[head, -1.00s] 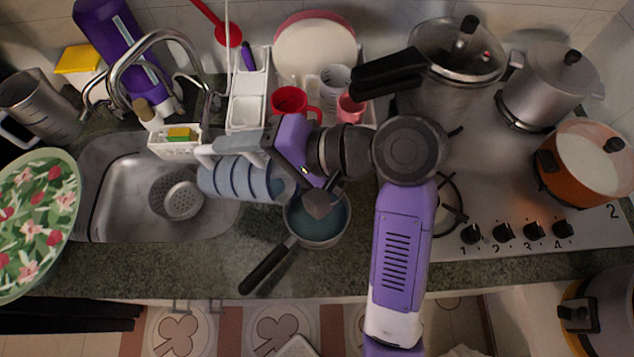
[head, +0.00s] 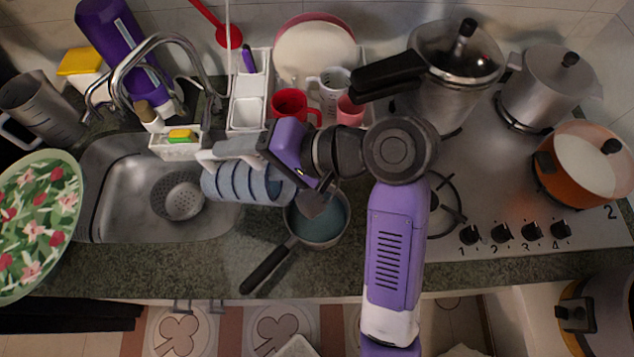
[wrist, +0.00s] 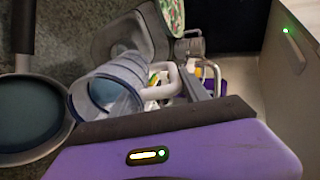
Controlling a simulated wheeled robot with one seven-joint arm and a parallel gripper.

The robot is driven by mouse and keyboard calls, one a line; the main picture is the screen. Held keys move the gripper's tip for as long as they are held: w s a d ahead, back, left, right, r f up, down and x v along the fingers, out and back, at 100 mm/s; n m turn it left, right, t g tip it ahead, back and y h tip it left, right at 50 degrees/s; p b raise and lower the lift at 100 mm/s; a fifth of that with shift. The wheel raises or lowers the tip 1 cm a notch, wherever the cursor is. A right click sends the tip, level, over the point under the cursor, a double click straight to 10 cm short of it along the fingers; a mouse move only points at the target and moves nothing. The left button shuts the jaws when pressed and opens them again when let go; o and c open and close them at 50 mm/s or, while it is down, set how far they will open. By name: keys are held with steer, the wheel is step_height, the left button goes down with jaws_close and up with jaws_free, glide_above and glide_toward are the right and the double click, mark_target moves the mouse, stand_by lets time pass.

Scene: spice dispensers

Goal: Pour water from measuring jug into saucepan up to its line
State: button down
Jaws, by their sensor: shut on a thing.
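My gripper (head: 254,152) is shut on the handle of a translucent blue-banded measuring jug (head: 240,184). The jug is tipped nearly on its side above the counter, between the sink and the saucepan. The saucepan (head: 322,232) stands on the counter with blue water in it and its dark handle toward the front left. In the wrist view, the jug (wrist: 122,82) has its open mouth toward the saucepan (wrist: 30,112). My wrist hides part of the saucepan in the head view. I cannot make out a stream of water or the saucepan's line.
The sink (head: 120,205) is left of the jug. A red mug (head: 291,104), a white cup (head: 328,88) and a pink cup (head: 350,112) stand behind my gripper. The stove (head: 480,190) with several pots is at right. The front counter strip is mostly clear.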

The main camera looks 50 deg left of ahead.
mark_target(208, 171)
steer(key=a+f+h, duration=0.1)
steer(key=s+f+t+h, duration=0.1)
steer(key=a+f+t+h, duration=0.1)
steer(key=shift+s+a+f+h, duration=0.3)
steer(key=shift+s+h, duration=0.1)
steer(key=shift+s+a+f+t+h, duration=0.3)
steer(key=shift+a+f+t, duration=0.05)
steer(key=shift+a+t, duration=0.1)
steer(key=a+h, duration=0.1)
steer(key=s+a+f+t+h, duration=0.1)
steer(key=s+a+t+h, duration=0.1)
steer(key=shift+s+a+f, duration=0.2)
steer(key=shift+a+f, duration=0.1)
steer(key=a+r+t+h, duration=0.1)
steer(key=s+a+r+t+h, duration=0.1)
steer(key=h, duration=0.1)
steer(key=shift+s+r, duration=0.1)
steer(key=shift+r, duration=0.3)
